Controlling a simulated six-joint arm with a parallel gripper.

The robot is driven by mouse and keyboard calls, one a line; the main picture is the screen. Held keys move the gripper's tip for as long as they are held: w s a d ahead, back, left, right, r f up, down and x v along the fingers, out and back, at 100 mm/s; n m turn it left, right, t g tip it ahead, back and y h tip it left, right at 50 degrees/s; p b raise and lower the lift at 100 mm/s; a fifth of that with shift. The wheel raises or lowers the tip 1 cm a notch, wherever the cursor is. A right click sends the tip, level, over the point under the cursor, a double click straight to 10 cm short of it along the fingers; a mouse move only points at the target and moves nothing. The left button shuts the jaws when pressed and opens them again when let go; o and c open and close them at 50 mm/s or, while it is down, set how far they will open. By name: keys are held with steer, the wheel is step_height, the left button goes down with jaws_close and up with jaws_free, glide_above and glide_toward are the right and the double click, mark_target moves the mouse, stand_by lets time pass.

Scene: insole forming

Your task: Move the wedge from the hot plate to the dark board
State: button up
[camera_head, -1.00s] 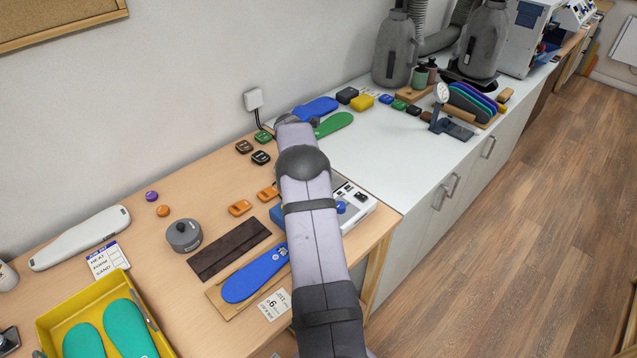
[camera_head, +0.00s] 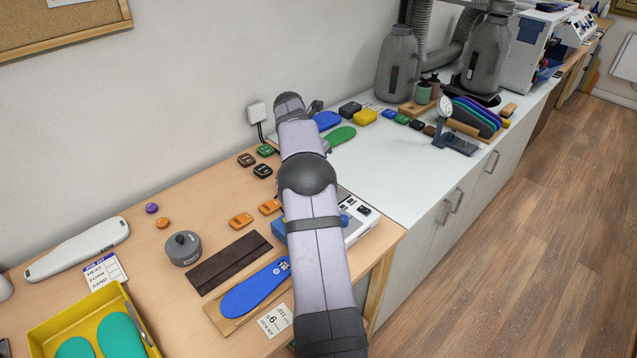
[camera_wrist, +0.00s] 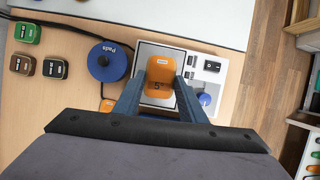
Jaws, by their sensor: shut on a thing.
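An orange wedge marked 5 (camera_wrist: 160,72) sits between the fingertips of my gripper (camera_wrist: 160,84), which is shut on it. In the wrist view the wedge is over the pale square of the hot plate (camera_wrist: 152,100); I cannot tell whether it touches the plate. In the head view my arm covers part of the hot plate (camera_head: 358,222), and the wedge in my gripper cannot be made out. The dark board (camera_head: 229,263) lies flat on the wooden table, left of the hot plate, and looks empty.
A blue insole (camera_head: 254,290) lies in front of the dark board. A grey round pot (camera_head: 183,250) stands left of it. Orange wedges (camera_head: 241,220) and dark blocks (camera_head: 262,171) lie behind. A blue "Pads" disc (camera_wrist: 108,62) is beside the hot plate.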

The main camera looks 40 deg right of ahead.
steer(key=shift+r, duration=0.8)
steer(key=shift+a, duration=0.1)
